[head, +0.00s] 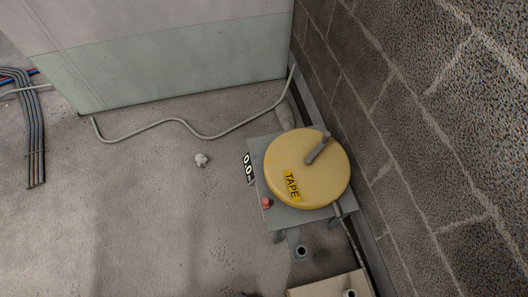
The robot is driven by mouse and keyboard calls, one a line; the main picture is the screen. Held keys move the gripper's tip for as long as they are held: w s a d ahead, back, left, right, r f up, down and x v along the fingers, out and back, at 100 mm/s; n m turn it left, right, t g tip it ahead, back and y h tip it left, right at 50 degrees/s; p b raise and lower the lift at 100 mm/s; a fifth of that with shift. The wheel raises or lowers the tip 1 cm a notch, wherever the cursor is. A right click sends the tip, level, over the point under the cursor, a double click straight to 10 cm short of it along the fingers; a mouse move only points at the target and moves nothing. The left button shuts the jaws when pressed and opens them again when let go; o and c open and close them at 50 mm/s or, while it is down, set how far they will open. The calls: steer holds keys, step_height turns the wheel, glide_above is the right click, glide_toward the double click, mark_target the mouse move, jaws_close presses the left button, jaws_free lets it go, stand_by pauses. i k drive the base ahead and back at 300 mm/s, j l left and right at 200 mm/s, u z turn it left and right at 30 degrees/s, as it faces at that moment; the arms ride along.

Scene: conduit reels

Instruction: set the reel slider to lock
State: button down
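The reel is a round yellow drum (305,165) labelled TAPE, with a grey crank handle (318,148) on top. It sits on a grey base plate (262,147) on the floor against the block wall. A small red knob (266,202) stands at the plate's left front edge. It may be the slider; its setting and any lock marking are too small to read. A black display (249,168) reading 0.0 m is on the plate's left side. My gripper is not in view.
A block wall (420,120) closes off the right side. A grey-green panel (185,70) stands behind. A pale cable (170,122) crosses the floor towards the wall. Dark conduits (36,130) lie at far left. A beige box (325,288) is at the bottom. Floor left of the reel is mostly clear.

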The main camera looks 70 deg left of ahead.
mark_target(265, 201)
steer(key=u, duration=1.25)
steer(key=k+l, duration=0.1)
steer(key=k, duration=0.2)
